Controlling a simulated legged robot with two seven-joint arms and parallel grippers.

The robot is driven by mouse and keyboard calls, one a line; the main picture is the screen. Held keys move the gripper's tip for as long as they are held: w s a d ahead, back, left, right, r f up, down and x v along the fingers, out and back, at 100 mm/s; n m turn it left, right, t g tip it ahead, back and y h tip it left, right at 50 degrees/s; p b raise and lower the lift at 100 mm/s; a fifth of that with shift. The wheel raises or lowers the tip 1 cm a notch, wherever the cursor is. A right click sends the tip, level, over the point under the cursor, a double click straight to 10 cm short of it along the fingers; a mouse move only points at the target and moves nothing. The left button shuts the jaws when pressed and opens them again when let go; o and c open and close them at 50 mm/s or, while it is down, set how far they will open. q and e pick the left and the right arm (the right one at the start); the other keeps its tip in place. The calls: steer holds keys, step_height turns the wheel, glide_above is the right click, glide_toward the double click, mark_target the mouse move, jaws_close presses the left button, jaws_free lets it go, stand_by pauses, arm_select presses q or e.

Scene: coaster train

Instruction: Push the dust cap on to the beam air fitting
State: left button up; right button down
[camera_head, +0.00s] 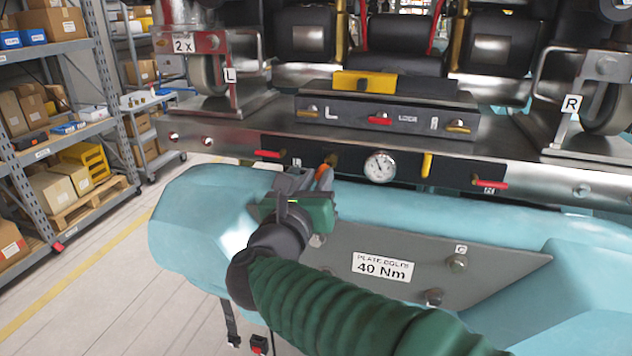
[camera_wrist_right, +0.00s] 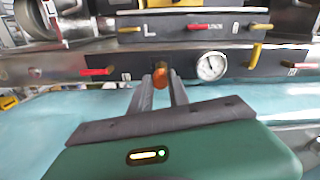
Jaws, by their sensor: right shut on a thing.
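My right gripper (camera_head: 322,172) reaches to the front face of the beam, left of the round gauge. It is shut on a small orange cap (camera_head: 329,164), which looks like the dust cap. In the right wrist view the orange cap (camera_wrist_right: 161,76) shows between the two fingertips (camera_wrist_right: 160,88), against the dark panel (camera_wrist_right: 129,68) of the beam. A brassy bit shows just behind the cap and may be the beam air fitting; the cap and fingers largely hide it. I cannot tell whether the cap touches or is seated on it. My left gripper is not in view.
The panel carries a white gauge (camera_head: 380,167), a yellow lever (camera_head: 427,165) and red levers (camera_head: 267,153) (camera_head: 490,184). Below are a teal body (camera_head: 190,215) and a grey plate labelled 40 Nm (camera_head: 470,290). Shelves with boxes (camera_head: 70,130) stand at the left.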

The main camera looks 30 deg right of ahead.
steer(key=shift+b+x, duration=0.65)
steer(key=shift+x, duration=0.7)
stand_by(0.3)
steer(key=c, duration=1.5)
jaws_free()
steer(key=shift+c, duration=0.2)
steer(key=o, duration=0.4)
steer(key=shift+w, duration=0.1)
